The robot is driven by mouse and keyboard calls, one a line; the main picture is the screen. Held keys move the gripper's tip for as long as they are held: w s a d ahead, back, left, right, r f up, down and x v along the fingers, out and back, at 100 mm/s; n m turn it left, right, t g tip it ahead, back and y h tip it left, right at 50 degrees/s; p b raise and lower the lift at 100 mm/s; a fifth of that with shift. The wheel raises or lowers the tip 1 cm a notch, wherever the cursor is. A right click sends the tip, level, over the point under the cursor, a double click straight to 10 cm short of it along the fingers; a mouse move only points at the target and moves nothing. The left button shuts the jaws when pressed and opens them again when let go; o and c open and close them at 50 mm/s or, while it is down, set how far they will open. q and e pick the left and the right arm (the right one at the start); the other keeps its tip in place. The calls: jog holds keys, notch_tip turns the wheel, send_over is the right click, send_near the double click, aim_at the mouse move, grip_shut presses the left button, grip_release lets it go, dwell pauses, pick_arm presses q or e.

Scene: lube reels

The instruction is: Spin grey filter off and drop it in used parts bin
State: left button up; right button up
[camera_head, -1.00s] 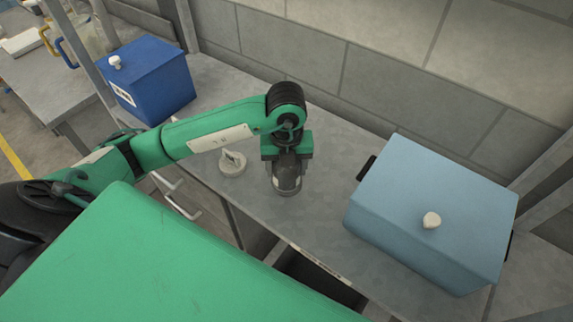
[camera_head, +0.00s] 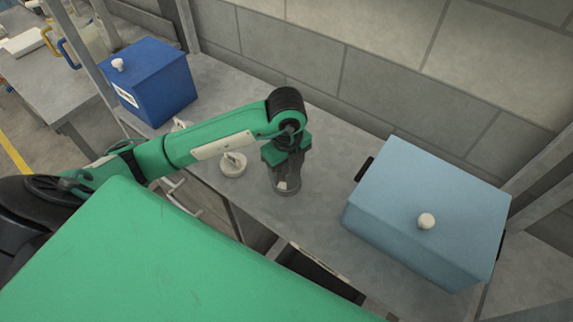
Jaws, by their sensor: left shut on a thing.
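My left gripper (camera_head: 286,158) points down over the grey counter. It is shut on the grey filter (camera_head: 287,183), a dark grey cylinder with a pale patch on its side. The gripper hides the filter's top, and I cannot tell what it is mounted on. A dark blue lidded box (camera_head: 165,87) with a white label and a light blue lidded box (camera_head: 395,225) stand on the counter. Both lids are on; I cannot tell which box is the used parts bin. My right gripper is not in view.
A round white piece with a raised handle (camera_head: 233,169) lies just left of the filter. The counter (camera_head: 325,150) is clear between the filter and the light blue box. A block wall (camera_head: 400,85) runs behind. Openings show below the counter's front edge.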

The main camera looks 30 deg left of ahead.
pick_arm(q)
jog(key=shift+s+d+f+n+p, duration=0.15)
jog(key=shift+n+p, duration=0.25)
jog(key=shift+n, duration=0.7)
jog(key=shift+f+n, duration=0.2)
jog(key=shift+n, duration=0.3)
jog(key=n+p, duration=0.2)
jog(key=shift+s+r+n, duration=0.1)
jog(key=shift+r+n, duration=0.1)
jog(key=shift+n, duration=0.2)
jog(key=shift+f+n+p, duration=0.1)
jog(key=shift+n+p, duration=0.3)
jog(key=shift+n, duration=0.5)
jog(key=shift+f, duration=0.1)
